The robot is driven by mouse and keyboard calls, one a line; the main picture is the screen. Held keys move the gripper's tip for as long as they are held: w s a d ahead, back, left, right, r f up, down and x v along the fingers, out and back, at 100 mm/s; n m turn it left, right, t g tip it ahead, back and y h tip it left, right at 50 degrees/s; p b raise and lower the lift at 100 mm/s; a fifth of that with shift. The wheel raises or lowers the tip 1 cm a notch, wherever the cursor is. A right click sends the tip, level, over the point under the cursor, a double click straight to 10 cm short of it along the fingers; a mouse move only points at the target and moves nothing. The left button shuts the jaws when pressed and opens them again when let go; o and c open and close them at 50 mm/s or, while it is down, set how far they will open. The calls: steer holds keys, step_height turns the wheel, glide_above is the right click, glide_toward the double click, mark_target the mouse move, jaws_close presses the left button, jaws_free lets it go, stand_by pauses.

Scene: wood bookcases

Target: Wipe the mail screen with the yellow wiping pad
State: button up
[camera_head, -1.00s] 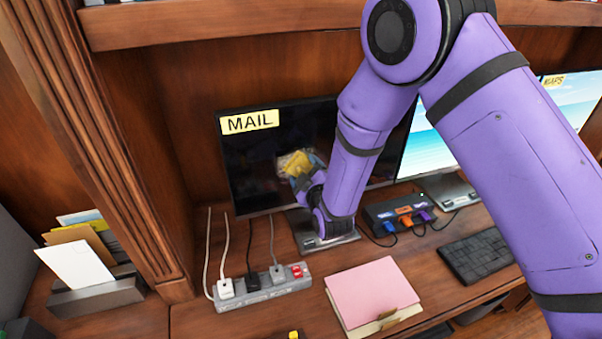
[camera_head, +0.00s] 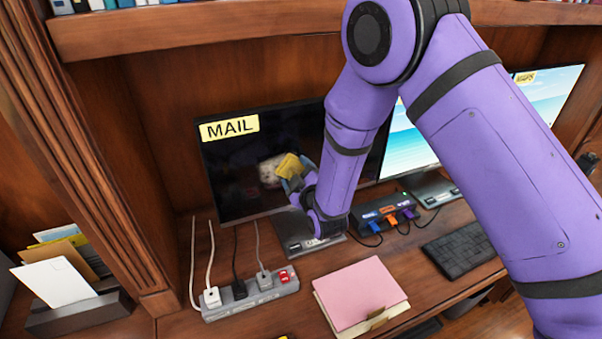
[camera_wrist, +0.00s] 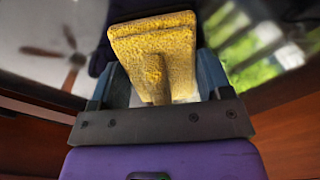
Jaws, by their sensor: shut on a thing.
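The mail screen (camera_head: 240,180) is a dark monitor with a yellow MAIL label (camera_head: 229,127) at its top left. A pale smudge (camera_head: 270,170) shows on its lower middle. The yellow wiping pad (camera_head: 289,165) is in front of the screen, just right of the smudge and partly overlapping it. My gripper (camera_head: 297,182) is shut on the pad's handle. The wrist view shows the pad (camera_wrist: 155,50) above the handle, between the blue-grey fingers (camera_wrist: 160,92). I cannot tell whether the pad touches the screen. My arm hides the screen's right part.
A power strip (camera_head: 250,296) with plugs and cables lies below the screen. A pink folder (camera_head: 360,293), a hub (camera_head: 385,212) with coloured plugs, and a keyboard (camera_head: 460,249) are on the desk. A second, lit monitor (camera_head: 425,150) stands right. A letter holder (camera_head: 75,312) stands left.

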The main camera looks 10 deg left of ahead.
mark_target(276, 166)
steer(key=shift+s+a, duration=0.55)
steer(key=shift+a, duration=0.3)
steer(key=shift+s+a, duration=0.55)
steer(key=shift+a, duration=0.3)
steer(key=shift+s+a, duration=0.55)
steer(key=shift+a, duration=0.3)
steer(key=shift+s+a, duration=0.4)
steer(key=shift+a, duration=0.4)
steer(key=shift+s+a, duration=0.4)
steer(key=shift+a, duration=0.35)
steer(key=shift+d+r, duration=0.1)
steer(key=shift+r, duration=0.95)
steer(key=shift+w+d, duration=0.65)
steer(key=shift+d, duration=0.25)
steer(key=shift+w+d, duration=0.6)
steer(key=shift+d, duration=0.3)
steer(key=shift+w+d, duration=0.5)
steer(key=shift+d, duration=0.4)
steer(key=shift+w+d, duration=0.45)
steer(key=shift+d, duration=0.45)
steer(key=shift+w+d, duration=0.5)
steer(key=shift+d, duration=0.4)
steer(key=shift+a, duration=0.1)
